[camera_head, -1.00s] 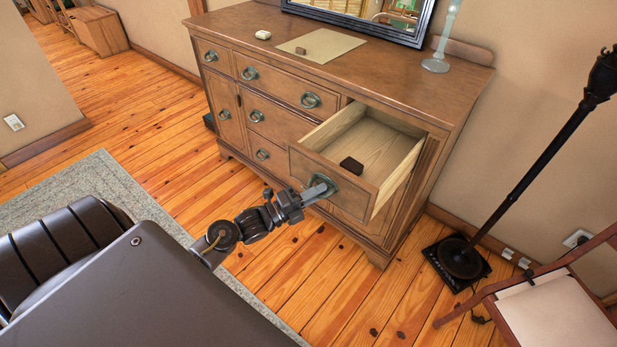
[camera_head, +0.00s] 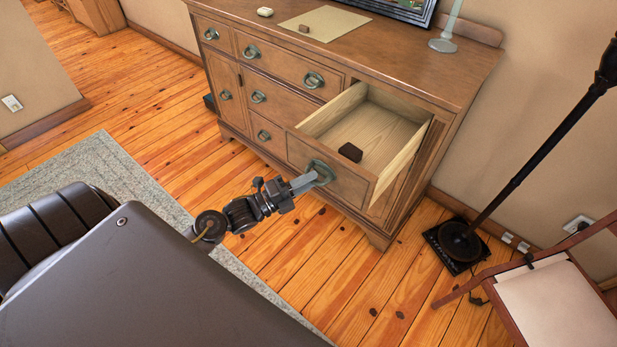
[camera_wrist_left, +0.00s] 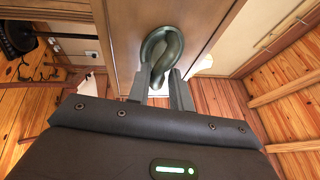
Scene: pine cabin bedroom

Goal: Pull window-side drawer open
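The top right drawer (camera_head: 335,171) of the brown wooden dresser (camera_head: 283,109) stands open, its pale inside showing. A small dark brown block (camera_head: 350,152) lies in it. The drawer's ring handle (camera_head: 320,172) also shows in the left wrist view (camera_wrist_left: 161,47). My left gripper (camera_head: 308,182) reaches this handle from the front. My right gripper is in neither view.
The other dresser drawers are shut. A floor lamp (camera_head: 458,243) stands right of the dresser, with a wooden-framed piece (camera_head: 558,300) at the lower right. A mat (camera_head: 323,25), a soap-like bar (camera_head: 265,12) and a framed panel are on top. Floor before the dresser is clear.

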